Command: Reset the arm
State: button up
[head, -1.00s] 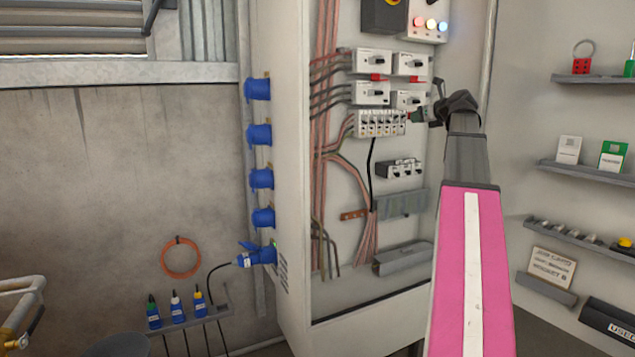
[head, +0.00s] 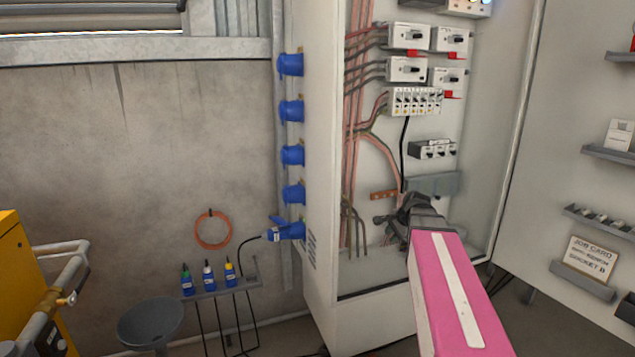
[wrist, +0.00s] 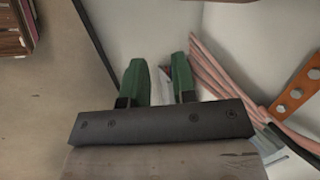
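My pink arm reaches from the lower right in the head view. My dark gripper (head: 384,220) is at its end, in front of the lower part of the open electrical cabinet (head: 322,255). In the wrist view the two green fingertips of my gripper (wrist: 158,82) stand apart. No object is seen held between them; a pale grey strip shows behind the gap. Pink cables (wrist: 215,75) and a copper bar (wrist: 295,92) lie to the right of the fingers. How far the fingers are from the cabinet's back is unclear.
Breakers (head: 408,70) and a row of small switches (head: 415,100) sit above my gripper. Blue sockets (head: 292,111) line the cabinet's left side, with a blue plug (head: 280,232) in the lowest. The open door carries shelves (head: 600,221).

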jog(key=s+a+f+n+g+h, duration=0.1)
jog(key=s+a+f+n+g, duration=0.1)
jog(key=s+f+n, duration=0.4)
jog(key=s+a+f+n+g+h, duration=0.2)
jog(key=s+a+f+n, duration=0.3)
jog(key=s+f, duration=0.6)
jog(key=shift+s+a+f+n+g, duration=0.2)
jog(key=shift+f+n+g, duration=0.3)
jog(key=shift+f+n, duration=0.45)
